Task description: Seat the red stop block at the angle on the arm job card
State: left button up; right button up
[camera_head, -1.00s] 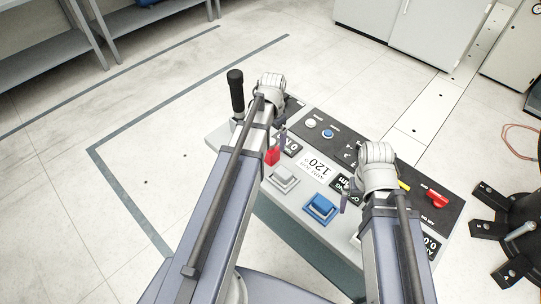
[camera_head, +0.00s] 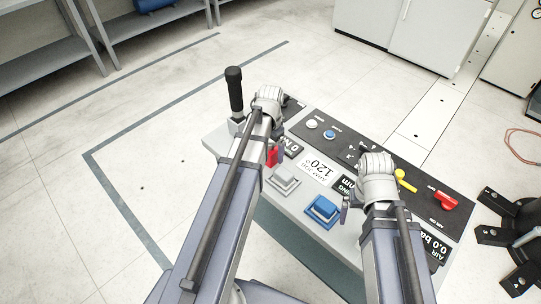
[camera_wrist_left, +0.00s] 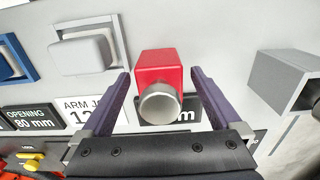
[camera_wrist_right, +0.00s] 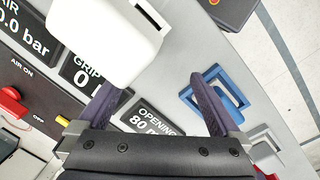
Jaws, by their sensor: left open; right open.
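The red stop block (camera_wrist_left: 158,68) sits between the two open fingers of my left gripper (camera_wrist_left: 157,90), with a round metal end facing the camera; I cannot tell if a finger touches it. In the head view the red block (camera_head: 272,156) shows partly behind my left arm. The arm job card (camera_head: 318,168) is a white label reading 120° on the console; it is partly covered by a finger in the left wrist view (camera_wrist_left: 88,112). My right gripper (camera_wrist_right: 155,85) is open and empty over the console, near the OPENING 80 mm display (camera_wrist_right: 150,117).
The console holds a grey button (camera_head: 283,180), a blue button (camera_head: 322,210), a red air lever (camera_head: 440,200) and a yellow handle (camera_head: 405,181). A black-gripped lever (camera_head: 235,90) stands at its left end. A black fixture (camera_head: 520,230) stands on the floor at right.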

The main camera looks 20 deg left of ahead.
pick_arm(q)
grip_shut()
dwell(0.6)
